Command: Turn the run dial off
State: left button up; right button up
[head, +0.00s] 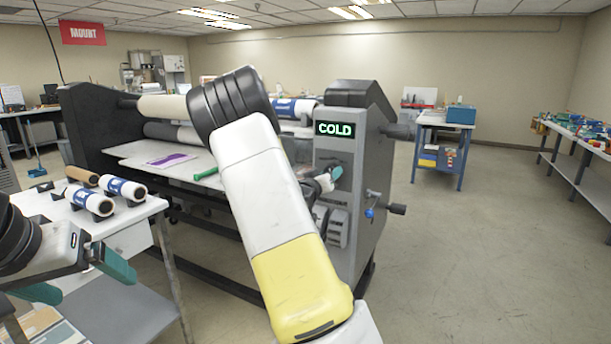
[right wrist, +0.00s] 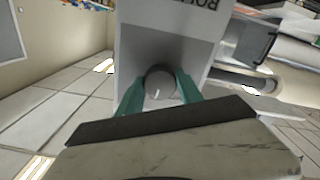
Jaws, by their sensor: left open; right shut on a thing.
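The run dial (right wrist: 160,82) is a dark round knob with a short white mark on the grey control panel (right wrist: 166,44); the mark points toward the bottom of the right wrist view. My right gripper (right wrist: 160,92) is shut on it, with one teal finger on each side. In the head view my right gripper (head: 330,178) is at the laminator's end panel (head: 338,150), under a lit "COLD" display (head: 335,129); the dial is hidden there. My left gripper (head: 76,278) is open and empty at the lower left.
The laminator (head: 95,135) fills the middle, with a purple sheet (head: 172,160) and a green-handled tool (head: 205,174) on its table. A side table (head: 140,212) with white rolls (head: 122,188) stands left. A crank handle (head: 396,209) sticks out right. The floor on the right is clear.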

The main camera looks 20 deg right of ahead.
jog(key=shift+n, duration=0.8)
jog(key=o, duration=1.4)
jog(key=v, duration=0.8)
jog(key=shift+f, duration=0.1)
